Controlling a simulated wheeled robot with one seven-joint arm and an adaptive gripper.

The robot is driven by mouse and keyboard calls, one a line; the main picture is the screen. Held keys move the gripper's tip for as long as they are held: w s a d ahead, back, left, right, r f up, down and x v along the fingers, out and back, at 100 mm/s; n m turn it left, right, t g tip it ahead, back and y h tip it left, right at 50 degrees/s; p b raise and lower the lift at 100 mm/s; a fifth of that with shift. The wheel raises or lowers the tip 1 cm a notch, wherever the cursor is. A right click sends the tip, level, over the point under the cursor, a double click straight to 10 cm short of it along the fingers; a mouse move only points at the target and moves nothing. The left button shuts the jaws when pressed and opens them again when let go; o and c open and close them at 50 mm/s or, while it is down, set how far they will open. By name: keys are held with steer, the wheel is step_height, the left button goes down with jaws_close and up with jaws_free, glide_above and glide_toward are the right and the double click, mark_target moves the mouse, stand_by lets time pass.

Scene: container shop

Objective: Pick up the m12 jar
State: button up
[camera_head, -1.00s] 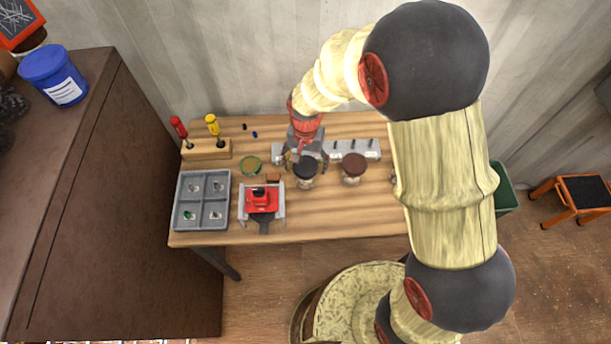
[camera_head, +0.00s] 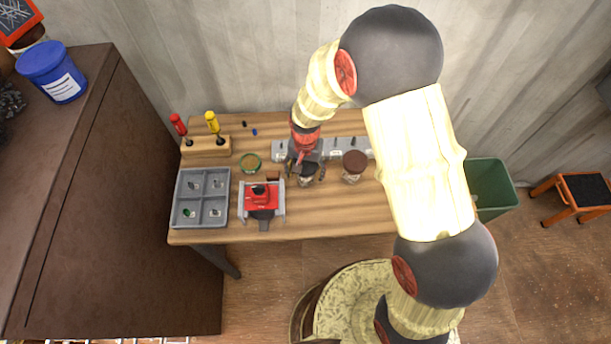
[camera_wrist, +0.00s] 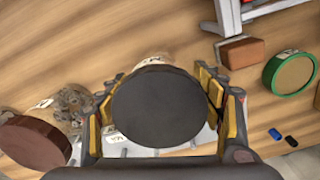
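A clear jar with a black lid (camera_wrist: 158,106) stands upright on the wooden table, between the fingers of my gripper (camera_wrist: 160,98) in the wrist view. The fingers are spread on both sides of it, with narrow gaps visible beside the lid. In the head view my gripper (camera_head: 306,172) is over this jar and hides most of it. A second jar with a brown lid (camera_head: 354,161) stands to its right; in the wrist view this brown-lidded jar (camera_wrist: 34,143) is at lower left. The jar labels are too small to tell which is m12.
A grey rail (camera_head: 343,146) lies behind the jars. A green-rimmed round container (camera_head: 250,162), a red-and-grey vise (camera_head: 262,199), a grey compartment tray (camera_head: 202,225) and a screwdriver rack (camera_head: 206,148) are to the left. The table front is clear.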

steer(key=c, duration=1.2)
steer(key=shift+r, duration=0.1)
